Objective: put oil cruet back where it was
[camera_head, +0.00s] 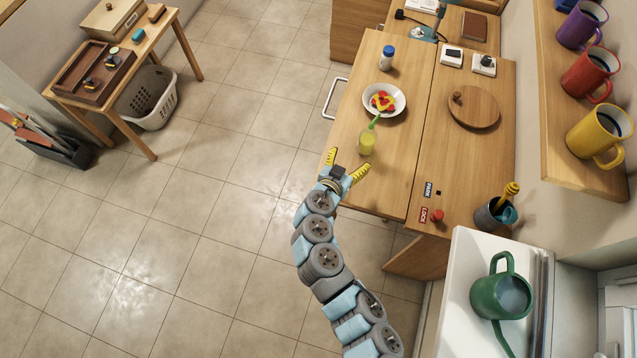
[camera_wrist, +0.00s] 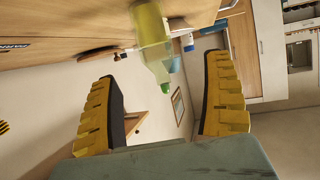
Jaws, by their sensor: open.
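The oil cruet (camera_head: 367,142), a small yellow-green bottle with a green spout, stands on the wooden worktop (camera_head: 350,108), in front of a white plate. In the wrist view the cruet (camera_wrist: 152,38) appears upside down, beyond and between my finger tips, tilted in the picture. My gripper (camera_head: 347,164) is open and empty, with yellow ridged fingers, beside the worktop's near left edge. In the wrist view the fingers (camera_wrist: 160,95) are spread wide with a gap to the cruet.
The plate (camera_head: 384,100) holds red and yellow food. A round wooden board (camera_head: 474,107) lies to the right. A red button (camera_head: 438,215) and a utensil pot (camera_head: 495,214) are nearer. Open floor lies left.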

